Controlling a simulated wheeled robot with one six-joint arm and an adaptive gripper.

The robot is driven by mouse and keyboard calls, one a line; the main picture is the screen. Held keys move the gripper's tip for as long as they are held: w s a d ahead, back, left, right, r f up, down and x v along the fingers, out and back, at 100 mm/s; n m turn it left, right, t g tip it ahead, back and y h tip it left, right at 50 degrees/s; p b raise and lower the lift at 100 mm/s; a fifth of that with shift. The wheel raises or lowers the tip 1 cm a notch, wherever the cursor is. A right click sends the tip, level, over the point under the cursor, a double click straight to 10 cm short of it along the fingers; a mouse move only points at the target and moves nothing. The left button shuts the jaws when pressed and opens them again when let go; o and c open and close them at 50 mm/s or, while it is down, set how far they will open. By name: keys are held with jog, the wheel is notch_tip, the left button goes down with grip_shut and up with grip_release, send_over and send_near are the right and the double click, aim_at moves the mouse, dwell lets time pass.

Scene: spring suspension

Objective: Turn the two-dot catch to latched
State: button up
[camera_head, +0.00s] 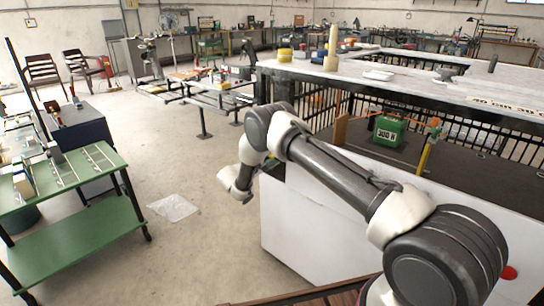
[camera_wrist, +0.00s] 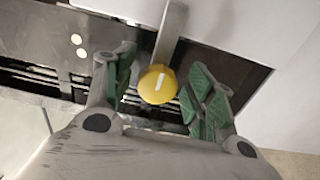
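In the wrist view a round yellow knob (camera_wrist: 157,84) with a white line on its face sits at the lower end of a grey bar (camera_wrist: 171,30). Two pale dots (camera_wrist: 79,46) show on the dark metal panel to its left. My gripper (camera_wrist: 160,88) is open, its green-padded fingers on the left and right of the knob in the picture. Gaps show on both sides, and I cannot tell the depth between fingertips and knob. In the head view my gripper (camera_head: 237,184) hangs left of the white cabinet, and the knob is hidden there.
The white cabinet (camera_head: 315,235) stands beside my arm. A green 300 N block (camera_head: 388,131) and a yellow post (camera_head: 427,152) are on its dark top. A green bench (camera_head: 75,170) stands at left. The floor between has a clear plastic sheet (camera_head: 174,207) on it.

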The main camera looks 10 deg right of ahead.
jog(key=v, duration=1.2)
